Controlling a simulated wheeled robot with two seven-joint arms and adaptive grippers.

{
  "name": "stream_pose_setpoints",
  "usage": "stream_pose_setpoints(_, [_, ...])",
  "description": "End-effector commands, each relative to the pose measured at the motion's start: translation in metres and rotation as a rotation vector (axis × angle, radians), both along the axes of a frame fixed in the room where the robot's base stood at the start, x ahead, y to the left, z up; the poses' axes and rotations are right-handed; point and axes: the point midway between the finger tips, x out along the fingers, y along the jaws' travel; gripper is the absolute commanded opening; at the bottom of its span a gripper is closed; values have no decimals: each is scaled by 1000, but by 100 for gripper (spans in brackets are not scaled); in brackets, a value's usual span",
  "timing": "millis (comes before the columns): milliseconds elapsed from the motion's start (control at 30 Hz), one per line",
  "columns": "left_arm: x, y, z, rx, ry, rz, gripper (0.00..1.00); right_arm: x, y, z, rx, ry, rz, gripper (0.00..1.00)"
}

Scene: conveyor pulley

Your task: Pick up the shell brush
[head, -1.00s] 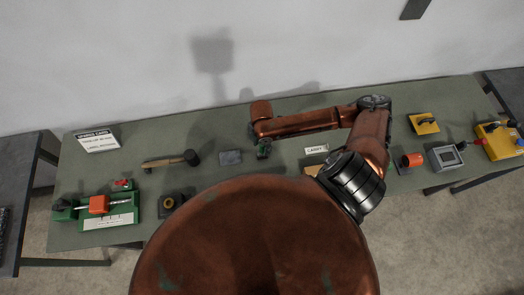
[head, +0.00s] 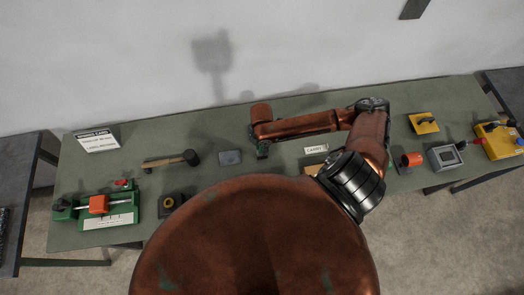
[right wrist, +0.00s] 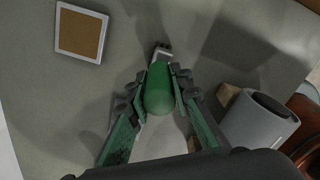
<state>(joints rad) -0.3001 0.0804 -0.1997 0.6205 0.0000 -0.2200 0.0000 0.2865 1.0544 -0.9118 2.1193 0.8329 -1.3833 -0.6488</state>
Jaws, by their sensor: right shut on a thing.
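The shell brush (right wrist: 160,90) shows in the right wrist view as a rounded green body with a small grey end pointing up the picture. My right gripper (right wrist: 160,80) is shut on it, with one green-and-grey finger on each side. In the head view my right gripper (head: 262,150) hangs at the end of the copper arm over the middle of the table; the brush is too small and covered to make out there. I cannot tell whether the brush touches the table. My left gripper is not in view.
The green table (head: 215,185) bears a hammer (head: 172,161), a grey plate (head: 230,157), a green fixture (head: 120,213) and a yellow block (head: 424,123). In the right wrist view a grey cylinder (right wrist: 258,124) stands close to the right finger, and a white-framed brown tile (right wrist: 81,32) lies upper left.

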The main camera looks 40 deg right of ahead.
Motion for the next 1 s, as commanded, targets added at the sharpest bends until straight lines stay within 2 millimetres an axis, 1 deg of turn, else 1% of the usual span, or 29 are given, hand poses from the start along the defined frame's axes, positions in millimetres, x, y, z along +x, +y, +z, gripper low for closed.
stream_pose_setpoints(367, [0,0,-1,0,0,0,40,1,0,3,0,-2,0,0])
stream_pose_setpoints(467, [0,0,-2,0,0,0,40,1,-1,9,-1,-3,1,0])
stream_pose_setpoints(567, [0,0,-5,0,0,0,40,2,0,22,0,-4,1,0])
stream_pose_setpoints(600, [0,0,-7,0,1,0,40,2,-1,30,-1,-6,1,0])
stream_pose_setpoints(667, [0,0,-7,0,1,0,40,-3,10,42,4,-4,5,0])
stream_pose_setpoints(867, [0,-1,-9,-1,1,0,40,-24,45,92,4,-6,6,0])
stream_pose_setpoints(1000, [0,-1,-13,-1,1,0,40,-45,78,107,6,-1,7,0])
